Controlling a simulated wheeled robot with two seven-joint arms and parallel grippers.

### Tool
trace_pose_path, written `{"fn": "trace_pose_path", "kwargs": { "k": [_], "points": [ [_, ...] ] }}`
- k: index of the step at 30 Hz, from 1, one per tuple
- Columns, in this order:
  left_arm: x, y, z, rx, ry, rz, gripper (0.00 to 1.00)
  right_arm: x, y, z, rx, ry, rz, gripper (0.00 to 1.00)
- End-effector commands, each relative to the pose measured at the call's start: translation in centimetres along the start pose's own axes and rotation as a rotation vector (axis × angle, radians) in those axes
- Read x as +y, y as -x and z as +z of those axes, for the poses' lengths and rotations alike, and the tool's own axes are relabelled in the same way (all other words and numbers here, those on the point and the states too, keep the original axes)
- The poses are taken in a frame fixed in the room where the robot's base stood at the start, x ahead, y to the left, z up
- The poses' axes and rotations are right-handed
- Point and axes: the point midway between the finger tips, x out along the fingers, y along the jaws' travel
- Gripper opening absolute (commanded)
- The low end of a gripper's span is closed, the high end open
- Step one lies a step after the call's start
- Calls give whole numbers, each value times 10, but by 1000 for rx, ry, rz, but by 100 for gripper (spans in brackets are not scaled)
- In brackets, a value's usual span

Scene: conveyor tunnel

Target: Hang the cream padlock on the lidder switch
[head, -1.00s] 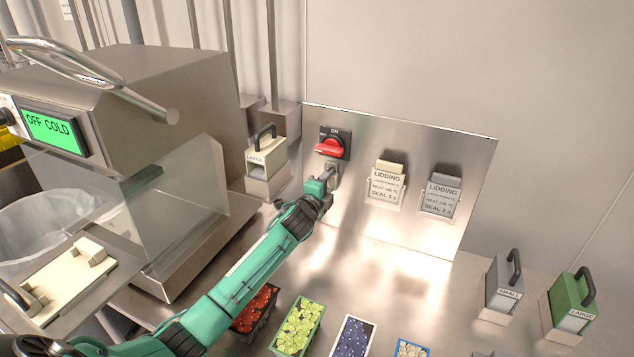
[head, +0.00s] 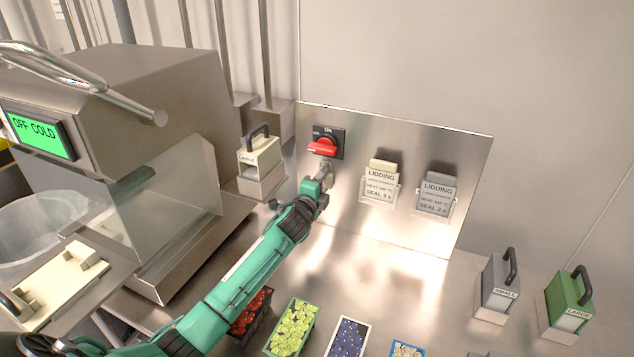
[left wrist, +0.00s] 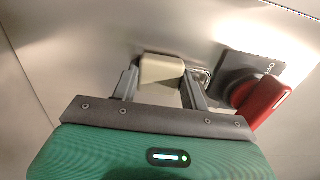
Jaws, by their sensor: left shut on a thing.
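The lidder switch (head: 325,143) is a dark plate with a red handle on the steel panel. In the left wrist view the switch's red handle (left wrist: 264,96) and dark plate are at the right. My left gripper (head: 325,176) is just below the switch in the head view, close to the panel. It is shut on the cream padlock (left wrist: 162,69), which shows as a cream block between the fingers in the left wrist view. A small metal loop shows beside the right finger. In the head view the padlock is mostly hidden by the gripper. My right gripper is not in view.
Two lidding cards in holders, one cream (head: 380,182) and one grey (head: 436,192), are right of the switch. A cream handled block (head: 259,155) stands left of it. Grey (head: 499,288) and green (head: 569,305) handled blocks stand at the right. Food trays (head: 292,326) line the front.

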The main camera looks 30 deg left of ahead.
Motion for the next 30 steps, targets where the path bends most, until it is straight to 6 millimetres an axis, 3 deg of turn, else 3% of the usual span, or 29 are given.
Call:
{"fn": "trace_pose_path", "kwargs": {
  "k": [1, 30],
  "points": [
    [-19, -8, 11, -16, -13, -33, 0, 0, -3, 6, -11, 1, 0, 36],
    [-16, -6, 11, -16, -8, -29, 0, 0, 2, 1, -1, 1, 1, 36]
  ]
}}
